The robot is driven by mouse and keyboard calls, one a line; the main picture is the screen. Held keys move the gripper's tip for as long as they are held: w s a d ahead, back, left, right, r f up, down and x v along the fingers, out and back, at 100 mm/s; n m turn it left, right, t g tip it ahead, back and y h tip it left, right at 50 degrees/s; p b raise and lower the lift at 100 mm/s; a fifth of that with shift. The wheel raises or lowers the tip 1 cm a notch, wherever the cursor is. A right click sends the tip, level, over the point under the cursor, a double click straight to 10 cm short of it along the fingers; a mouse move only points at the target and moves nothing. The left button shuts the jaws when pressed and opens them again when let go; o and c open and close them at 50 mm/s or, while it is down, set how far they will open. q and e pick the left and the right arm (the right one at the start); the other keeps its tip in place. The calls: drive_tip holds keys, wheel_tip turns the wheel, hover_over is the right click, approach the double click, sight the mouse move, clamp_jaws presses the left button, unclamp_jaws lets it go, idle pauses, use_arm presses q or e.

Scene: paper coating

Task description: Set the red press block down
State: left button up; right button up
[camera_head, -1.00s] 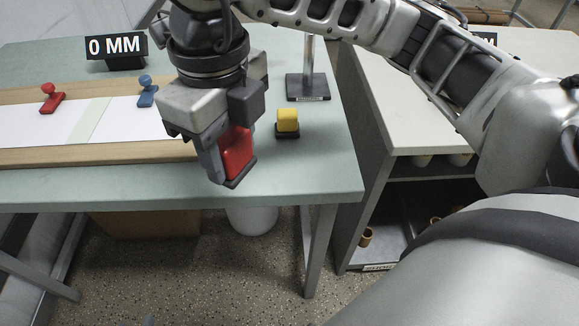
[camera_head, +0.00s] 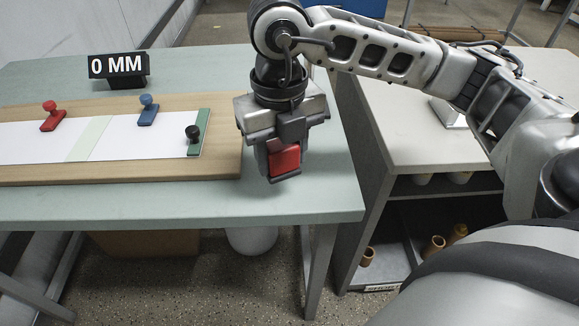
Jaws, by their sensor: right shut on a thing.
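The red press block (camera_head: 285,161), with a dark base, is held in my right gripper (camera_head: 280,158) over the right part of the green-grey table (camera_head: 200,205), right of the wooden board. The block looks about upright. The gripper points down and is shut on it. I cannot tell whether the base touches the table top. My left gripper is not in view.
The wooden board (camera_head: 225,163) carries white paper (camera_head: 130,141), a red-knobbed stamp (camera_head: 52,117), a blue one (camera_head: 148,110) and a dark-knobbed green strip (camera_head: 200,134). A "0 MM" sign (camera_head: 117,68) stands behind. A pale side cabinet (camera_head: 405,135) is at right.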

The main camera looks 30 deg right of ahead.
sight(287, 156)
drive_tip(key=shift+w+d+f, duration=0.25)
drive_tip(key=shift+d+f, duration=0.2)
drive_tip(key=shift+f, duration=0.15)
drive_tip(key=shift+w+d+f, duration=0.2)
drive_tip(key=shift+d+f, duration=0.2)
drive_tip(key=shift+f, duration=0.2)
drive_tip(key=f, duration=0.3)
drive_tip(key=shift+w+d, duration=0.15)
drive_tip(key=shift+d, duration=0.2)
drive_tip(key=shift+f+p, duration=0.3)
drive_tip(key=shift+f, duration=0.25)
drive_tip(key=o, duration=1.1)
drive_tip(key=shift+c, duration=0.2)
drive_tip(key=shift+r, duration=0.25)
wheel_tip(287, 156, up, 10)
drive_tip(key=shift+a+r, duration=0.1)
drive_tip(key=shift+r, duration=0.85)
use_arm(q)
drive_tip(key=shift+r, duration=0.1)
